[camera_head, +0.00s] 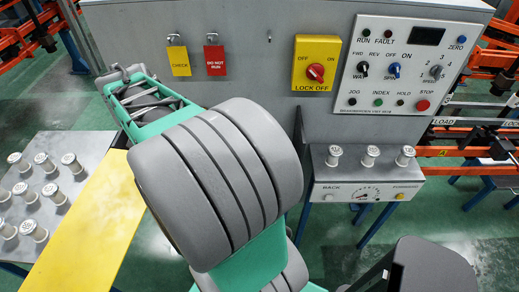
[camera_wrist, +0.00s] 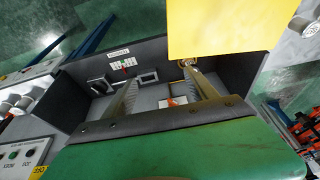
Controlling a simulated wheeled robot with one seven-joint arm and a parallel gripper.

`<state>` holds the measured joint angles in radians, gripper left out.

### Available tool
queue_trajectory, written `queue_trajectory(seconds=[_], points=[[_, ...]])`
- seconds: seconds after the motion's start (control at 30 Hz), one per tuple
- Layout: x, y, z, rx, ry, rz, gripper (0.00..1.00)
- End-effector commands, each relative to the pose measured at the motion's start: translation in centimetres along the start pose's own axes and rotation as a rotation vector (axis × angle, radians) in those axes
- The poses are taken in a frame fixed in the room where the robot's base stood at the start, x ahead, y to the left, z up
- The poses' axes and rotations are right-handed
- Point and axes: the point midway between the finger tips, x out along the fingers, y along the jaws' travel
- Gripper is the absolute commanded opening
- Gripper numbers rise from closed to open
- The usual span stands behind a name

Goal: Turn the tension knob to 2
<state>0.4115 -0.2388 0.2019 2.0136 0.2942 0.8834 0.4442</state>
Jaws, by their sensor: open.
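I cannot identify a knob labelled tension in either view. In the wrist view my gripper (camera_wrist: 160,74) is open, with its two ridged fingers apart over a grey recess and no object clearly held. A small white and orange item (camera_wrist: 178,101) shows low between the fingers; I cannot tell what it is. A small white scale plate (camera_wrist: 124,63) with a red mark is on the dark box wall beyond the fingers. In the head view the control panel has a grey speed knob (camera_head: 436,72), and the lower console has a dial (camera_head: 366,195) between BACK and FORWARD.
My arm covers the middle of the head view. White spindles (camera_head: 335,155) stand on the lower console; several more (camera_head: 42,162) stand on a table at left beside a yellow plate (camera_head: 85,225). A red lock-off switch (camera_head: 316,72) is on the back wall.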

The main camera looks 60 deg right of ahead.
Motion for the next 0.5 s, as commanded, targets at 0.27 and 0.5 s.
queue_trajectory(seconds=[0.27, 0.5], points=[[15.8, 20.6, -10.7, 1.021, 0.057, 0.398, 0.84], [18.5, 24.1, -10.8, 1.144, 0.078, 0.449, 0.84]])
